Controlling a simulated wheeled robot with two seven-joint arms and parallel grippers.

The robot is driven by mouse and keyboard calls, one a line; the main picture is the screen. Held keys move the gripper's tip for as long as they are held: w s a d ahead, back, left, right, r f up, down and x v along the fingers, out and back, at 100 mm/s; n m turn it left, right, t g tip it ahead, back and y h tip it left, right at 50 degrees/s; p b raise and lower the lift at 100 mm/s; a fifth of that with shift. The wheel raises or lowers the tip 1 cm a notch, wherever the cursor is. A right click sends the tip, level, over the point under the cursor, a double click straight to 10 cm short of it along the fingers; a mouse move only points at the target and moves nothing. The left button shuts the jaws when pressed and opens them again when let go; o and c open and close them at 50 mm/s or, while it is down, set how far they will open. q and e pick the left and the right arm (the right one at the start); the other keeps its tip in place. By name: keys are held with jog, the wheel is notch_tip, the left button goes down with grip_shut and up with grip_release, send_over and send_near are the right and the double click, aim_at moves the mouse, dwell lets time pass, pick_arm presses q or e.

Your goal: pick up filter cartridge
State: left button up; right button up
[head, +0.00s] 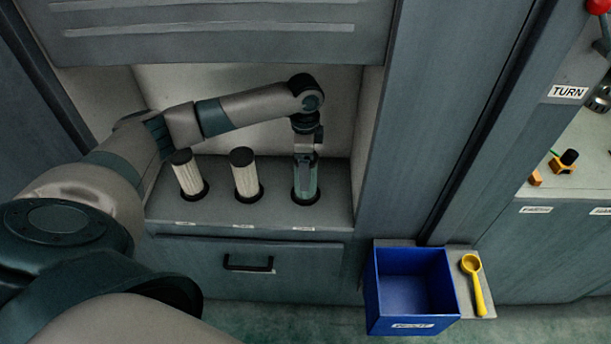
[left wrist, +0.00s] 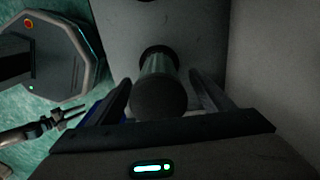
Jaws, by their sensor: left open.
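Three upright cartridges stand in round dark sockets on a grey shelf in the recess. Two are white and pleated with black caps, the left one (head: 187,174) and the middle one (head: 245,174). The right one is a greenish cartridge (head: 313,184), whose dark round end shows in the left wrist view (left wrist: 158,97). My left gripper (head: 306,172) points down over the greenish cartridge, open, with a finger on either side of it and gaps visible in the left wrist view. My right gripper (left wrist: 84,113) shows small at the left there, its fingers apart and empty.
The recess walls (head: 370,130) stand close on the right of the left gripper. Below are a drawer with a black handle (head: 248,264), a blue bin (head: 412,325) and a yellow scoop (head: 475,285). The bin looks empty.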

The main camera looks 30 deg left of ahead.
pick_arm(q)
jog(key=shift+f, duration=0.15)
jog(key=shift+d+f+p, duration=0.2)
jog(key=shift+f+p, duration=0.25)
jog(key=shift+f, duration=2.05)
jog(key=shift+c, duration=0.7)
jog(key=c, duration=1.2)
jog(key=shift+r+b, duration=0.4)
jog(key=shift+r, duration=4.7)
